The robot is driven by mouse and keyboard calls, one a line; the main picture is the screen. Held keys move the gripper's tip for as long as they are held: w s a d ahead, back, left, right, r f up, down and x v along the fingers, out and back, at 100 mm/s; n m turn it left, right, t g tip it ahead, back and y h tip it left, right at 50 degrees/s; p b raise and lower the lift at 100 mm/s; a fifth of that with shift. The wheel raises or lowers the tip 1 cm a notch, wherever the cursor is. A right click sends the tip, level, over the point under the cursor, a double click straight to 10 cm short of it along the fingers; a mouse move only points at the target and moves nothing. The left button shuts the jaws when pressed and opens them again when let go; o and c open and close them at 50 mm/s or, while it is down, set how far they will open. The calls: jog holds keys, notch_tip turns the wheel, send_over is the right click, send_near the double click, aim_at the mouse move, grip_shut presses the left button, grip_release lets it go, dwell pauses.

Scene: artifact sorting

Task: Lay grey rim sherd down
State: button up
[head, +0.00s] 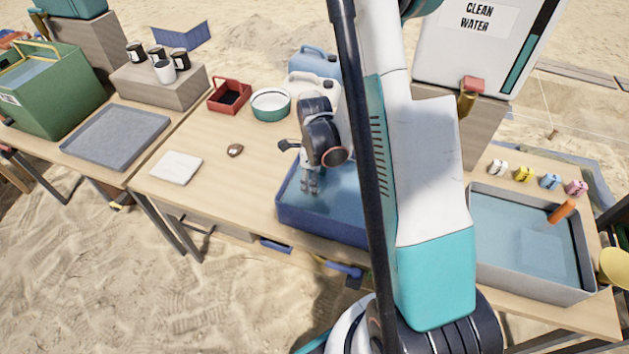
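My gripper (310,188) points down into the blue basin (300,222), its fingertips at or just above the water. The fingers look close together, but they are too small to tell whether they hold anything. I cannot make out a grey rim sherd in or near them. A small brown piece (235,150), perhaps a sherd, lies on the wooden table (215,190), left of the basin. A white pad (176,168) lies bare further left. My arm hides the right part of the basin.
A red tray (230,84), a white-and-teal bowl (270,91) and jugs (314,60) stand behind. A grey tray (116,124) lies on the left table. A grey basin (481,264) with an orange-handled tool (561,211) stands right. Table around the pad is clear.

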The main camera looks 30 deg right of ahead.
jog(key=o, duration=0.6)
jog(key=shift+f, duration=0.15)
jog(key=o, duration=0.4)
jog(key=shift+o, duration=0.2)
jog(key=shift+r, duration=0.2)
notch_tip(320, 180, up, 12)
jog(key=p, duration=0.5)
